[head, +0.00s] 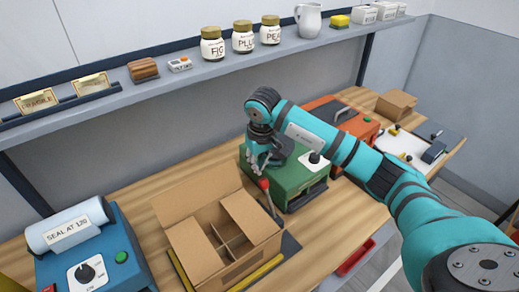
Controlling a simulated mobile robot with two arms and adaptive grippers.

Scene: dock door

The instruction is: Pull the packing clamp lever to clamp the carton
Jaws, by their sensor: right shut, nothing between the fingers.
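The clamp lever is a dark rod with a red knob (264,184), standing at the right side of the open carton (190,238). The carton has brown flaps spread and dividers inside. It sits on a dark base with yellow edges (261,272). My right gripper (258,167) is shut and empty. In the picture it is just above the red knob, in front of the green machine; I cannot tell whether it touches the knob. My left gripper is not in view.
A blue sealer (112,262) stands at the left. The green machine (290,178) and an orange machine (338,112) stand behind and right of the carton. A shelf (205,72) with jars and a white jug (308,20) runs above the bench.

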